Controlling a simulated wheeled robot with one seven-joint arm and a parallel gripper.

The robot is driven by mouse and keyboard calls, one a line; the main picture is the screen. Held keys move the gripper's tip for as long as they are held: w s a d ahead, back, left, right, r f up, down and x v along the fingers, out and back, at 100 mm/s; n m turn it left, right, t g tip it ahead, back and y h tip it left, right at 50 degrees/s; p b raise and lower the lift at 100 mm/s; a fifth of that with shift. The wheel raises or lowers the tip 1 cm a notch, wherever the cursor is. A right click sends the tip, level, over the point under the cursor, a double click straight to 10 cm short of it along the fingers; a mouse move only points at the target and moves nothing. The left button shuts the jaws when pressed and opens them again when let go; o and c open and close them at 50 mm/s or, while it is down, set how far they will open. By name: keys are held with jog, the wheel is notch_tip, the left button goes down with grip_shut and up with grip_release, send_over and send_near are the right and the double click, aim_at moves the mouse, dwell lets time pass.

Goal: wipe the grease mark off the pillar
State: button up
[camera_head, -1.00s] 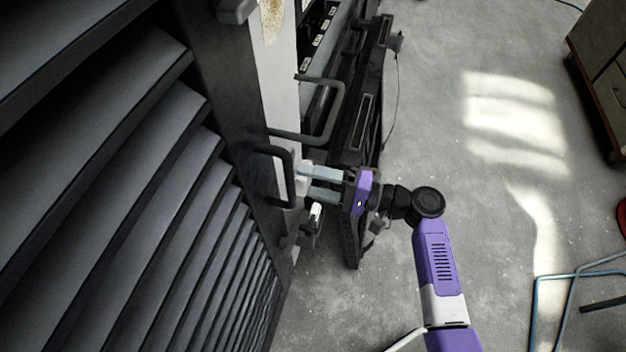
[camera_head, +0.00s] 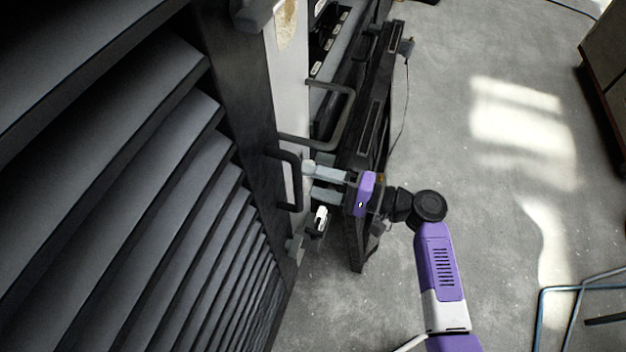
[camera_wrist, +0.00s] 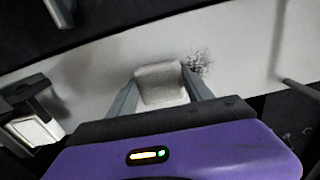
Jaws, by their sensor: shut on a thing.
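The pillar is a pale upright strip (camera_head: 288,75) beside the dark louvred panel in the head view. It runs across the wrist view as a white band (camera_wrist: 105,75). The dark speckled grease mark (camera_wrist: 201,62) is on it, just right of the held block; I cannot make it out in the head view. My gripper (camera_head: 313,180) is shut on a small pale sponge-like block (camera_wrist: 160,84), which also shows in the head view (camera_head: 309,168). The block is in front of the pillar beside the mark; I cannot tell whether it touches.
A dark bracket handle (camera_head: 291,180) stands left of my fingers, and a larger one (camera_head: 341,120) above them. A dark rack (camera_head: 372,150) stands close behind my gripper. A louvred panel (camera_head: 150,190) fills the left. The grey floor (camera_head: 500,220) is mostly open at right.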

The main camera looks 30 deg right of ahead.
aim_at(296, 152)
jog(key=shift+a+r+p, duration=0.1)
jog(key=shift+r+p, duration=3.2)
jog(key=shift+r, duration=1.3)
jog(key=shift+f, duration=0.1)
jog(key=shift+f+b, duration=4.55)
jog(key=shift+f, duration=0.55)
jog(key=shift+r, duration=0.1)
